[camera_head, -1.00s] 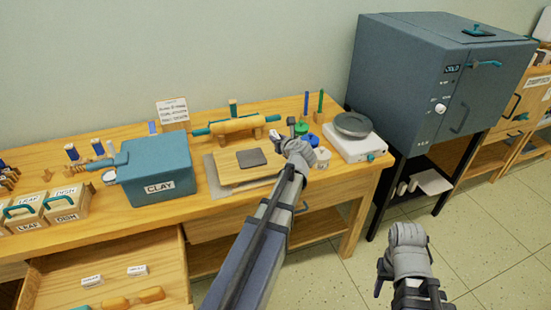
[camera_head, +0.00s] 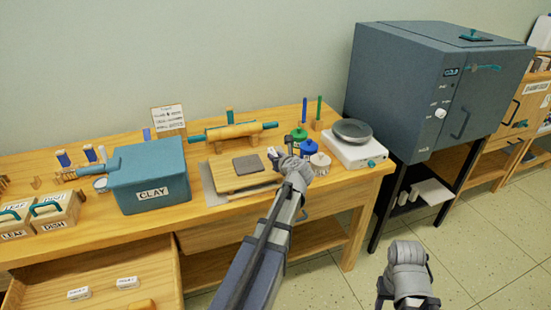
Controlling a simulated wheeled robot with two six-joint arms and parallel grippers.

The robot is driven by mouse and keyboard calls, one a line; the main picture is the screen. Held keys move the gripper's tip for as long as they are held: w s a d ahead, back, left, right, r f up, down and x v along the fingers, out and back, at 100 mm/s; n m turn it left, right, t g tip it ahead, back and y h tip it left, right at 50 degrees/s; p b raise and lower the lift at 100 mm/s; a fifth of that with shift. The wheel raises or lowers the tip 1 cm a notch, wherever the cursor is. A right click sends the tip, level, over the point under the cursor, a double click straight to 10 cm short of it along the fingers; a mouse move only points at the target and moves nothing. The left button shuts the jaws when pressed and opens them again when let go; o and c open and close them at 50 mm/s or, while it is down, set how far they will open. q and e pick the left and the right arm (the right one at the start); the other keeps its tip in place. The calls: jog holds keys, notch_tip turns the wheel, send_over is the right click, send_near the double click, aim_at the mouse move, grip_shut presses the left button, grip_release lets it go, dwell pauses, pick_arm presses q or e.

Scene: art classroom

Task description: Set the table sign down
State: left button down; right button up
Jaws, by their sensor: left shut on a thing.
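My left gripper (camera_head: 277,156) is shut at the right edge of the wooden board (camera_head: 228,180), over the table. A small pale thing (camera_head: 271,152) shows at its fingertips; it is mostly hidden by the gripper, and I cannot tell whether it is the table sign or whether it touches the board. My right gripper (camera_head: 381,300) is low at the right, over the floor, and its jaws are not clear. Small white signs lie in the open drawer, one at the left (camera_head: 78,293) and one at the right (camera_head: 127,282).
A grey tile (camera_head: 249,163) lies on the board, with a rolling pin (camera_head: 234,132) behind. A blue clay box (camera_head: 150,165) stands left. Glaze jars (camera_head: 309,147) and a white scale (camera_head: 355,151) stand right. A written card (camera_head: 168,118) stands at the back.

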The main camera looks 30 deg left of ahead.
pick_arm(q)
jog(key=shift+f, duration=0.25)
jog(key=c, duration=0.7)
grip_release()
jog(key=shift+r, duration=0.1)
jog(key=shift+r, duration=0.25)
jog(key=p+v, duration=0.4)
jog(key=v, duration=0.8)
jog(key=shift+p, duration=0.35)
